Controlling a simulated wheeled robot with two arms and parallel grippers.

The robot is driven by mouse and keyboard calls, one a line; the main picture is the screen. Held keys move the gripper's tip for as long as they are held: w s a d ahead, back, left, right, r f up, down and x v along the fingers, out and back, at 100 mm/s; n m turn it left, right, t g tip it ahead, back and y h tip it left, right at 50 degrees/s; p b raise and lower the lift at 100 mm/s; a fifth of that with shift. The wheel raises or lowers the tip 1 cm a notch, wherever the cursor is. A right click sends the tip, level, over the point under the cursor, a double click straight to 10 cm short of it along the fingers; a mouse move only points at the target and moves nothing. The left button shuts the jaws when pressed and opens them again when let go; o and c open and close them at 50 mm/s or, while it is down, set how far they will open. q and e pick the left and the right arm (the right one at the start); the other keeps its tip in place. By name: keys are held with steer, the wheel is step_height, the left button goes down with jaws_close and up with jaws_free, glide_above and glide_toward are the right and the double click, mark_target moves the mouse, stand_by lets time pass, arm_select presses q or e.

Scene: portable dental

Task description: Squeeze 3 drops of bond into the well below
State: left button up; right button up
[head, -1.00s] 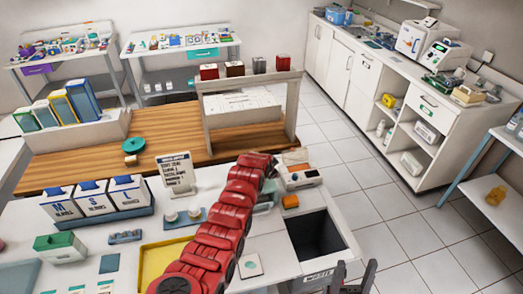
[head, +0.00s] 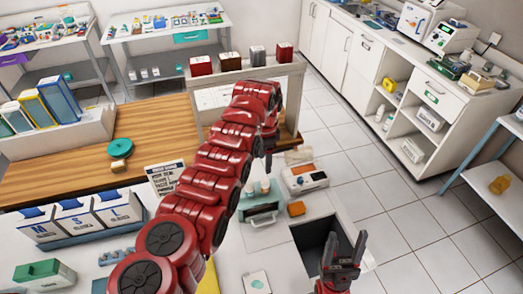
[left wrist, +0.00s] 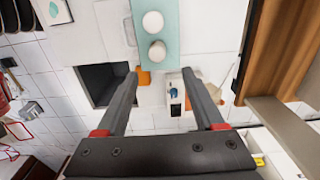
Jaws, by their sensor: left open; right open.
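A teal holder (head: 262,212) with two small white-capped bottles (head: 265,187) stands on the white table, right of my left arm. In the left wrist view the holder (left wrist: 152,8) and its two round white caps (left wrist: 155,50) lie ahead, between and beyond the fingers. I cannot tell which bottle is bond. No labelled well is distinguishable; a white pad with a teal spot (head: 257,283) lies nearer the table's front. My left gripper (left wrist: 162,75) is open and empty; its red arm covers much of the head view. My right gripper (head: 345,245) is open and empty, near the dark square opening.
A dark square opening (head: 313,236) is in the table's right part. A white device (head: 304,178) and an orange block (head: 296,208) stand behind it. M, S, L boxes (head: 75,222) and a sign (head: 165,176) are at the left.

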arm_select(q)
steer(key=b, duration=0.3)
glide_above(265, 182)
step_height(265, 182, down, 6)
steer(key=shift+s+r, duration=0.1)
steer(key=shift+r, duration=0.05)
steer(key=f+b, duration=0.4)
steer(key=f, duration=0.1)
steer(key=shift+w+f+b, duration=0.15)
steer(key=shift+w+b, duration=0.1)
steer(key=shift+b, duration=0.15)
steer(key=shift+s+f+b, duration=0.1)
steer(key=shift+f+b, duration=0.25)
steer(key=shift+b, duration=0.05)
steer(key=shift+c, duration=0.3)
steer(key=shift+r, duration=0.1)
steer(key=c, duration=0.7)
